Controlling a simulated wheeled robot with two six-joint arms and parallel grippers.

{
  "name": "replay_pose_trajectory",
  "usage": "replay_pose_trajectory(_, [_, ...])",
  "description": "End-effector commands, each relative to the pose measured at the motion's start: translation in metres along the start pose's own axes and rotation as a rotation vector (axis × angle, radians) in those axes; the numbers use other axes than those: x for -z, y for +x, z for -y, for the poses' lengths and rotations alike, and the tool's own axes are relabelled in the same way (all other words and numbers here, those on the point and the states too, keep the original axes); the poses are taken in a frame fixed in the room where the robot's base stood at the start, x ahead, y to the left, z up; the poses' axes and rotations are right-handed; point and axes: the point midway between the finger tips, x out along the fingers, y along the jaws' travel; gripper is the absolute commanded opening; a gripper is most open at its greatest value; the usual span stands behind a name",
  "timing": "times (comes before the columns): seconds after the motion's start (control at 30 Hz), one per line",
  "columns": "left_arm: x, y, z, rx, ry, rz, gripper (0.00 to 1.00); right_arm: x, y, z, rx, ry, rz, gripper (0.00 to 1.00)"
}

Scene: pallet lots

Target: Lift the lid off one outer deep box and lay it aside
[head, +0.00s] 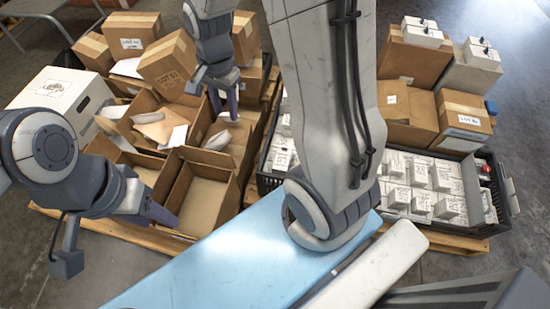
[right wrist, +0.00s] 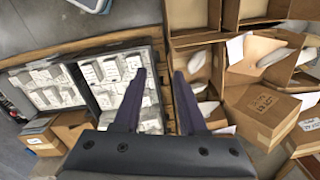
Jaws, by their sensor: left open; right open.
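A white deep box (head: 62,98) with a label on its flat top and a hand hole in its side stands at the far left of the left pallet; I cannot tell whether its top is a separate lid. Open cardboard boxes (head: 205,192) stand to its right, some with papers and pale pouches inside. My left gripper (head: 163,213) is open at their near edge, partly hidden by its own wrist. My right gripper (head: 224,108) is open and empty, fingers down over the open boxes; it also shows in the right wrist view (right wrist: 158,85).
Closed taped cartons (head: 168,64) stand at the back of the left pallet. Black crates (head: 495,190) of small white boxes and brown cartons (head: 463,108) fill the right pallet. A light blue surface (head: 235,262) lies in front. Floor (head: 525,75) is free at right.

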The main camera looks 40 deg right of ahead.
Motion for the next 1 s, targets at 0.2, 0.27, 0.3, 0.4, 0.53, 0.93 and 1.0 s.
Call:
replay_pose_trajectory(0.2, [-0.005,0.103,0.007,0.000,0.000,0.000,0.50,0.100,0.148,-0.023,-0.017,0.630,-0.013,0.41])
replay_pose_trajectory(0.27, [-0.006,0.122,0.009,0.000,0.000,0.000,0.50,0.123,0.179,-0.034,-0.019,0.785,-0.016,0.41])
replay_pose_trajectory(0.3, [-0.007,0.133,0.010,0.000,0.000,0.000,0.50,0.137,0.197,-0.041,-0.020,0.880,-0.019,0.41])
replay_pose_trajectory(0.4, [-0.008,0.154,0.011,0.000,0.000,0.000,0.50,0.165,0.235,-0.059,-0.021,1.077,-0.024,0.41])
replay_pose_trajectory(0.53, [-0.009,0.170,0.012,0.000,0.000,0.000,0.50,0.186,0.264,-0.075,-0.022,1.245,-0.029,0.41])
replay_pose_trajectory(0.93, [-0.010,0.194,0.014,0.000,0.000,-0.001,0.50,0.196,0.314,-0.084,-0.022,1.323,-0.030,0.41])
replay_pose_trajectory(1.0, [-0.010,0.197,0.014,0.000,0.000,0.000,0.50,0.196,0.323,-0.084,-0.023,1.323,-0.030,0.41])
